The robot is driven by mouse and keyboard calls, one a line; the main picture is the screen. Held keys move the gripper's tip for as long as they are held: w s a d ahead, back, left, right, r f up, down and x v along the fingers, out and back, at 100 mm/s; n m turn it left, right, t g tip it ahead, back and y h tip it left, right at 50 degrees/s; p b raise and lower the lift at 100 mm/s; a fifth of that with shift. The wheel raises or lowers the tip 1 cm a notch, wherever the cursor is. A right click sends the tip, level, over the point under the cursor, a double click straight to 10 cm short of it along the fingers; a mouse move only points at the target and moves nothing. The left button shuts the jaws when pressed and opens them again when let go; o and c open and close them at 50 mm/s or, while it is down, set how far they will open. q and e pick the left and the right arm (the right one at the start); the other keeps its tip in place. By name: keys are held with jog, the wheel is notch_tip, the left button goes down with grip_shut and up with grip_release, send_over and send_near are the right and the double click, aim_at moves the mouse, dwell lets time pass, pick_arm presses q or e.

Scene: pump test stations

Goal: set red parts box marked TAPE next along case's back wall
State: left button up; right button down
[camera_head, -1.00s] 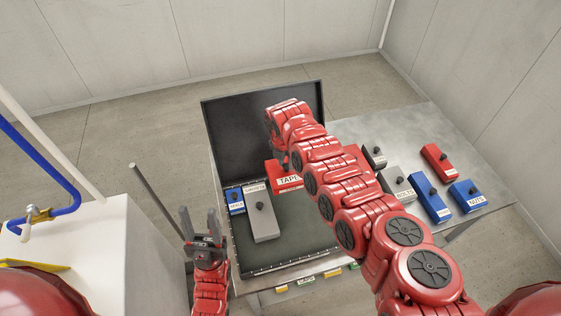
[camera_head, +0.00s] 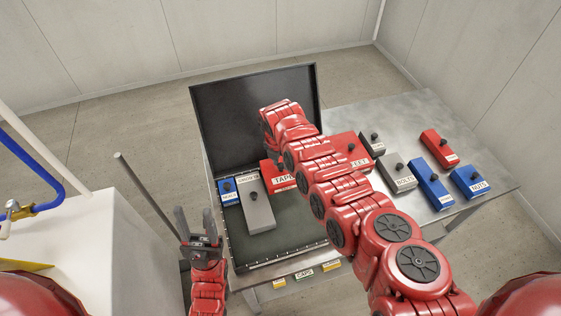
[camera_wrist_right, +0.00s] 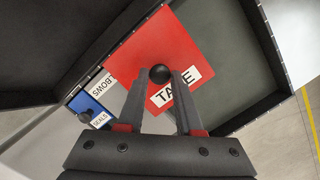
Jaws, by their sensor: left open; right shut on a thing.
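The red parts box marked TAPE (camera_wrist_right: 195,40) is in the right wrist view, with its black knob between my right gripper's fingers. My right gripper (camera_wrist_right: 160,80) is shut on that knob. In the head view the TAPE box (camera_head: 283,181) shows partly behind my right arm, beside the grey box (camera_head: 259,207) in the open dark case (camera_head: 235,262). A blue box (camera_head: 228,194) stands left of the grey one. Whether the TAPE box touches the case floor I cannot tell. My left gripper (camera_head: 198,226) is open and empty, left of the case.
Right of the case on the metal table (camera_head: 405,125) stand a red box (camera_head: 349,147), grey boxes (camera_head: 397,172), blue boxes (camera_head: 429,184) and another red box (camera_head: 438,146). The case lid (camera_head: 255,110) stands up at the back. Labels (camera_head: 304,274) line the front edge.

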aim_at(281, 171)
jog(key=shift+f, duration=0.2)
jog(key=shift+f+b, duration=1.55)
jog(key=shift+b, duration=0.05)
jog(key=shift+f+b, duration=0.7)
jog(key=shift+b, duration=0.25)
jog(key=shift+f+b, duration=0.35)
jog(key=shift+b, duration=0.05)
dwell(0.4)
jog(key=c, duration=0.5)
grip_release()
